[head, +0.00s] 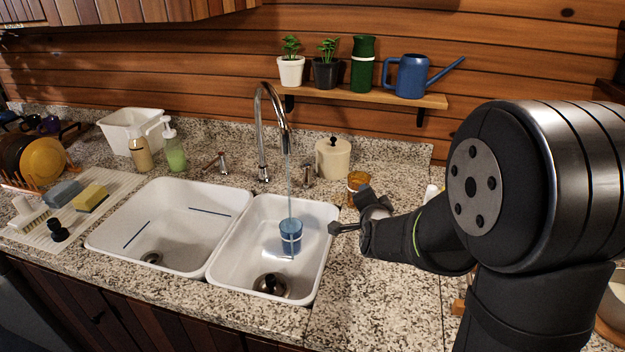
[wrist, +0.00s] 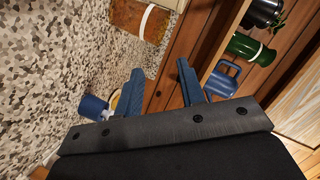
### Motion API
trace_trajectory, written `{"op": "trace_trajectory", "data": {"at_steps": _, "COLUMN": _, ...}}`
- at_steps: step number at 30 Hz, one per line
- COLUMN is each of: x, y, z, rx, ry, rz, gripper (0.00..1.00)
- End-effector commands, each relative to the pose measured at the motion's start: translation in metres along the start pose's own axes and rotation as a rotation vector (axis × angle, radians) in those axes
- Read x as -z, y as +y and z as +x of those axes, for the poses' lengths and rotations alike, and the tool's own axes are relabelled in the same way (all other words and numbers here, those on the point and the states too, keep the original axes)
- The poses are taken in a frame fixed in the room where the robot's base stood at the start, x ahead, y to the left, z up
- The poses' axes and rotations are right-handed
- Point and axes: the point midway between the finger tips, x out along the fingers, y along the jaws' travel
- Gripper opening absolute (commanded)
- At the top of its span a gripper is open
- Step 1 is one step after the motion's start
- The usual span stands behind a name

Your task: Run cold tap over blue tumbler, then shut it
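The blue tumbler (head: 291,231) stands upright in the right sink basin (head: 327,225). A thin stream of water (head: 289,178) runs from the chrome faucet (head: 262,130) down into it. One tap handle (head: 308,176) is right of the spout and another (head: 216,162) is left of it; I see no mark telling which is cold. My gripper (head: 350,208) is right of the right basin, over the counter near the amber jar, apart from both handles. In the wrist view my gripper (wrist: 160,85) has its two fingers spread with nothing between them.
An amber jar (head: 358,184) with a white band stands close to my gripper; it also shows in the wrist view (wrist: 140,18). A cream lidded canister (head: 332,158) is behind the right handle. Plants, a green bottle and a blue watering can (head: 411,76) stand on the shelf above.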

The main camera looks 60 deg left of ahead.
Motion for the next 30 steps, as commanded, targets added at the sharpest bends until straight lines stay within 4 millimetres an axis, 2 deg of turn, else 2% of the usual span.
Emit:
{"op": "trace_trajectory", "data": {"at_steps": 1, "x": -0.03, "y": -0.013, "z": 0.002, "rx": 0.034, "ry": -0.038, "rz": -0.014, "gripper": 0.36}}
{"op": "trace_trajectory", "data": {"at_steps": 3, "x": -0.061, "y": -0.026, "z": 0.001, "rx": 0.076, "ry": -0.073, "rz": -0.027, "gripper": 0.36}}
{"op": "trace_trajectory", "data": {"at_steps": 6, "x": -0.094, "y": -0.041, "z": -0.001, "rx": 0.122, "ry": -0.11, "rz": -0.039, "gripper": 0.36}}
{"op": "trace_trajectory", "data": {"at_steps": 9, "x": -0.114, "y": -0.049, "z": -0.003, "rx": 0.148, "ry": -0.132, "rz": -0.046, "gripper": 0.36}}
{"op": "trace_trajectory", "data": {"at_steps": 13, "x": -0.122, "y": -0.053, "z": -0.002, "rx": 0.162, "ry": -0.14, "rz": -0.047, "gripper": 0.36}}
{"op": "trace_trajectory", "data": {"at_steps": 17, "x": -0.124, "y": -0.055, "z": 0.011, "rx": 0.16, "ry": -0.14, "rz": -0.047, "gripper": 0.36}}
{"op": "trace_trajectory", "data": {"at_steps": 30, "x": -0.136, "y": -0.067, "z": 0.096, "rx": 0.159, "ry": -0.14, "rz": -0.048, "gripper": 0.36}}
